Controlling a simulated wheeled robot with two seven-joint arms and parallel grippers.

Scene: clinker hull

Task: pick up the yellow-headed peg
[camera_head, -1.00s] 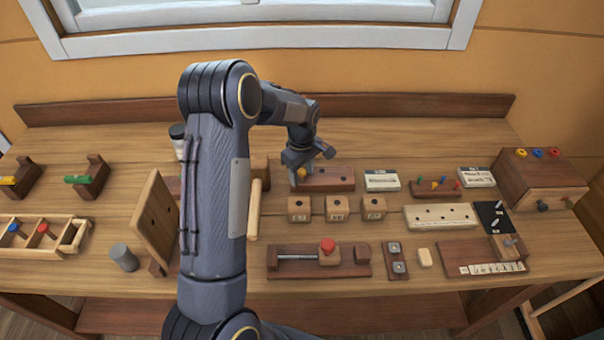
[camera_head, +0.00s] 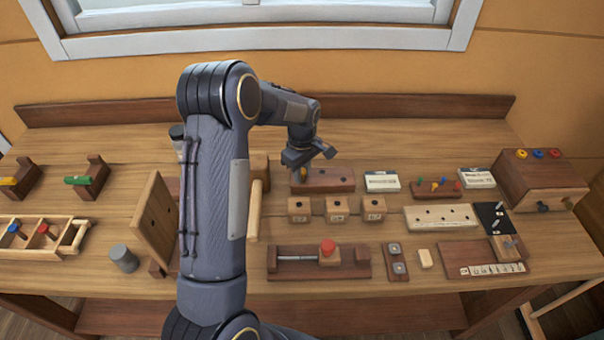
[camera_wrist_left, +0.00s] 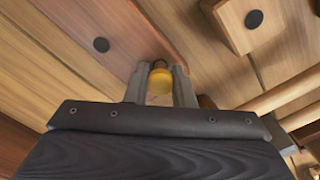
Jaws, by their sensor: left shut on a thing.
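The yellow-headed peg (camera_head: 303,173) is at the left end of a dark red-brown block with holes (camera_head: 335,181), behind the middle of the bench. My left gripper (camera_head: 304,168) comes down on it from above and is shut on it. In the left wrist view the yellow head (camera_wrist_left: 160,83) sits between the two fingers, over the red-brown block (camera_wrist_left: 120,25). The peg's lower part is hidden, so I cannot tell whether it is still in its hole. My right gripper is not in view.
Several small wooden cubes (camera_head: 337,209) stand in front of the block. A slide with a red knob (camera_head: 327,247) lies nearer. A small rack of coloured pegs (camera_head: 436,189) and a labelled card (camera_head: 382,181) are to the right. An upright board (camera_head: 155,222) stands left of my arm.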

